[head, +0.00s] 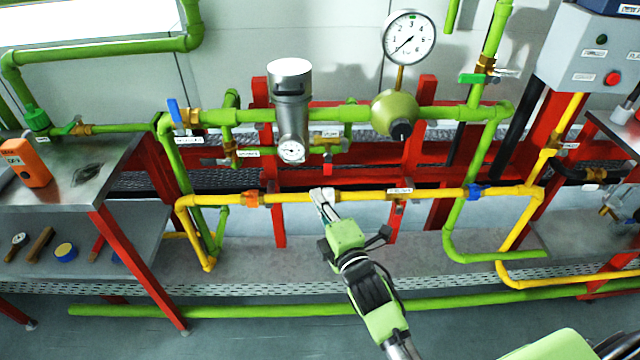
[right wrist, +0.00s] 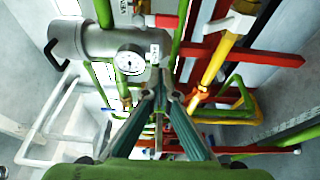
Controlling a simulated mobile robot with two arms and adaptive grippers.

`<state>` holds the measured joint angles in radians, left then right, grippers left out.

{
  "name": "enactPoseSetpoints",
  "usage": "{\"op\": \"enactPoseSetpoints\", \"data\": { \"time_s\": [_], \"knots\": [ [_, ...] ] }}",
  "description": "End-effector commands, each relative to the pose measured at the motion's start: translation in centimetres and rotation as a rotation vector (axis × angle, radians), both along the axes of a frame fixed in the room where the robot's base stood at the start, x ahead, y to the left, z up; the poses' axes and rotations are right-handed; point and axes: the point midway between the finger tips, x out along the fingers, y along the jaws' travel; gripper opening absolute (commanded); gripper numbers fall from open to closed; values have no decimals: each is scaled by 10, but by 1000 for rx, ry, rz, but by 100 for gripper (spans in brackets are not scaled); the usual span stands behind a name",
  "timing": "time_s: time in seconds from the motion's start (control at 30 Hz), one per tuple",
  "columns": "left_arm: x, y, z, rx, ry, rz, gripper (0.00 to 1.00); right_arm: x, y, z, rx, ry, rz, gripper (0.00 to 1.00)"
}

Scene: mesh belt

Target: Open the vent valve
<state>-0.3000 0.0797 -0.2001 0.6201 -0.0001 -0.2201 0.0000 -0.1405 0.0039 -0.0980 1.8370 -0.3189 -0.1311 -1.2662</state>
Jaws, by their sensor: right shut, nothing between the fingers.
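Several small valves sit on green and yellow pipes. I cannot read for sure which label marks the vent valve. A brass valve (head: 326,146) with a small white label above it and a red part below is right of the silver cylinder (head: 291,115). My right gripper (head: 321,194) is shut and empty, in front of the yellow pipe in the head view. Its fingers (right wrist: 159,82) meet in the right wrist view. My left gripper is not in view.
A large gauge (head: 409,38) stands above an olive-green regulator (head: 395,114). A grey control box (head: 592,55) hangs at the right. A metal bench (head: 100,180) stands at the left. The yellow pipe (head: 300,196) crosses low in front of red frame posts.

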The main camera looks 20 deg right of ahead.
Motion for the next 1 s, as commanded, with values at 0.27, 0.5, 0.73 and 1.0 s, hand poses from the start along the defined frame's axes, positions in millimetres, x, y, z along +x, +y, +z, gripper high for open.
{"op": "enactPoseSetpoints", "data": {
  "time_s": [0.27, 0.5, 0.73, 1.0],
  "knots": [
    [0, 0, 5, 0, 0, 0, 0, 52, 3, 3, 2, -2, 0, 0],
    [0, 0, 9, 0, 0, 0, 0, 96, 2, 1, 0, 2, -1, 0],
    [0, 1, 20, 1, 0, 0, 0, 84, -27, 1, -1, 2, 0, 0],
    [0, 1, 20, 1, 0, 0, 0, 82, -33, 0, 2, 1, 0, 0]
  ]
}}
